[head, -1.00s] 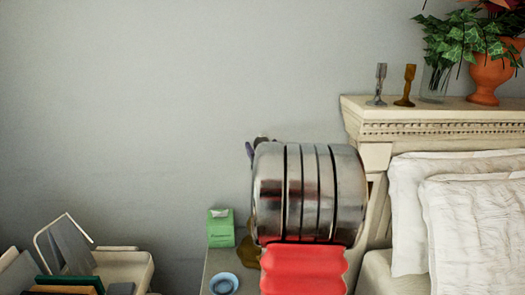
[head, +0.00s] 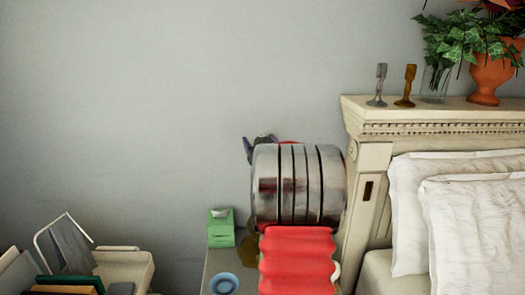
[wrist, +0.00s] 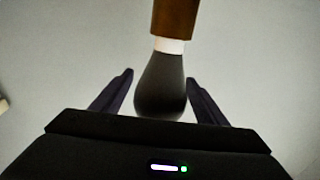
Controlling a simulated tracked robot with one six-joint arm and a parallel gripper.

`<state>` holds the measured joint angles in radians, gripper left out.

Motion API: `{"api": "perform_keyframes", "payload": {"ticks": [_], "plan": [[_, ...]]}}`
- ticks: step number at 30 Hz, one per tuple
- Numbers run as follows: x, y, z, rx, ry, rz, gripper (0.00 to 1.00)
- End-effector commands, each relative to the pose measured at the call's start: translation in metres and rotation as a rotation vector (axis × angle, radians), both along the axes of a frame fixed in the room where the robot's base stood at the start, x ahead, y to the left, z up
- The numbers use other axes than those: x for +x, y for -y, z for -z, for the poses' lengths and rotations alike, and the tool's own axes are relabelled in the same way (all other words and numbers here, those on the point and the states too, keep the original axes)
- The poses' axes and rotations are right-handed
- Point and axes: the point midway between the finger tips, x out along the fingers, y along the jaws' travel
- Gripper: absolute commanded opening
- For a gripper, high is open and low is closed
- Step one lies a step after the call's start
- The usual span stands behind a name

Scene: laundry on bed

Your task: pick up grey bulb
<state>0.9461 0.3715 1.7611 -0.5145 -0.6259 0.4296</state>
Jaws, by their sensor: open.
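The grey bulb (wrist: 161,88) shows in the wrist view as a dark, rounded body with a white neck and a brown piece at its upper end. My gripper (wrist: 160,77) is open, with one dark finger on each side of the bulb. The bulb's lower end is hidden by the gripper body. In the head view only a dark bit of my gripper (head: 250,148) shows past my metal arm link, and the bulb is hidden there.
A bedside table holds a green tissue box (head: 221,228), a blue dish (head: 224,283) and a brown object (head: 249,250) partly behind my arm. A cream headboard (head: 430,128) with candlesticks (head: 405,85) and a potted plant (head: 492,75) stands right. Books (head: 66,284) are at lower left.

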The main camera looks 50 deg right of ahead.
Motion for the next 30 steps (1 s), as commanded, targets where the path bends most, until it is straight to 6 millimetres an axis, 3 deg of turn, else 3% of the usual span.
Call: {"api": "perform_keyframes", "payload": {"ticks": [11, 30], "plan": [[-0.0005, 0.0000, -0.0001, 0.000, 0.000, 0.000, 0.66], [-0.0008, 0.0002, -0.0003, 0.000, 0.000, 0.001, 0.23]]}}
